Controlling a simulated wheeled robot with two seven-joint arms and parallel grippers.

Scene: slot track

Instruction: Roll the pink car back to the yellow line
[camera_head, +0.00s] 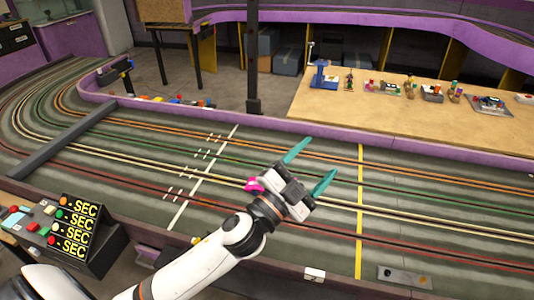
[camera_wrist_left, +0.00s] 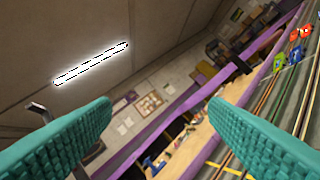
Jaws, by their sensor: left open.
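A small bright pink shape (camera_head: 253,186), which looks like the pink car, shows in the head view just left of my left gripper's body. The gripper hides part of it, so I cannot tell which lane it is in. The yellow line (camera_head: 360,210) crosses the track to the right of the gripper. My left gripper (camera_head: 321,156) is open over the track between the pink shape and the yellow line, its teal fingers pointing up and right. In the left wrist view its fingers are wide apart with nothing between them. My right gripper is not in view.
A white line (camera_head: 203,178) crosses the track left of the gripper. A dark bar (camera_head: 70,138) spans the lanes farther left. A box with SEC displays (camera_head: 80,228) stands at lower left. Cars, one red (camera_wrist_left: 303,33), show at the wrist view's upper right.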

